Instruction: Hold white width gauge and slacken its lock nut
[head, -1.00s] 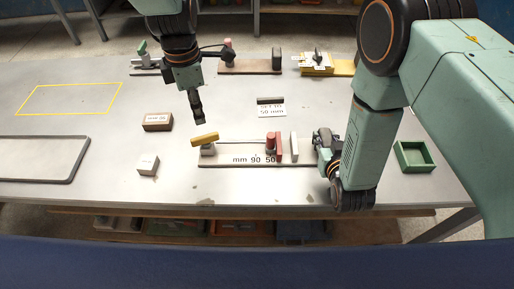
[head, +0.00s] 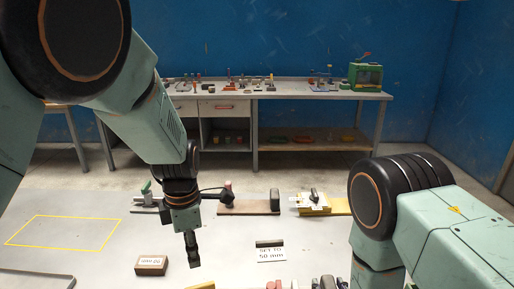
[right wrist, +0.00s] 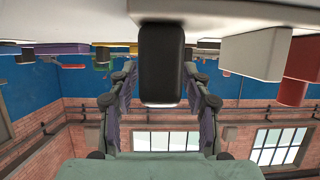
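The lock nut cannot be made out. My left gripper (head: 193,262) points down behind the yellow piece, apart from it; whether its fingers are open is unclear. In the right wrist view, my right gripper (right wrist: 160,82) has its fingers apart on either side of a dark rounded block (right wrist: 160,60); contact is not clear. A white block (right wrist: 255,52) and a red block (right wrist: 300,70) stand to the right.
A brown labelled block (head: 151,266) and a "50 mm" card (head: 271,255) lie on the table. Behind stand a brown board (head: 248,208) and a yellow-based fixture (head: 335,206). A yellow outline (head: 65,233) marks free table at left. A workbench (head: 290,93) stands at the back.

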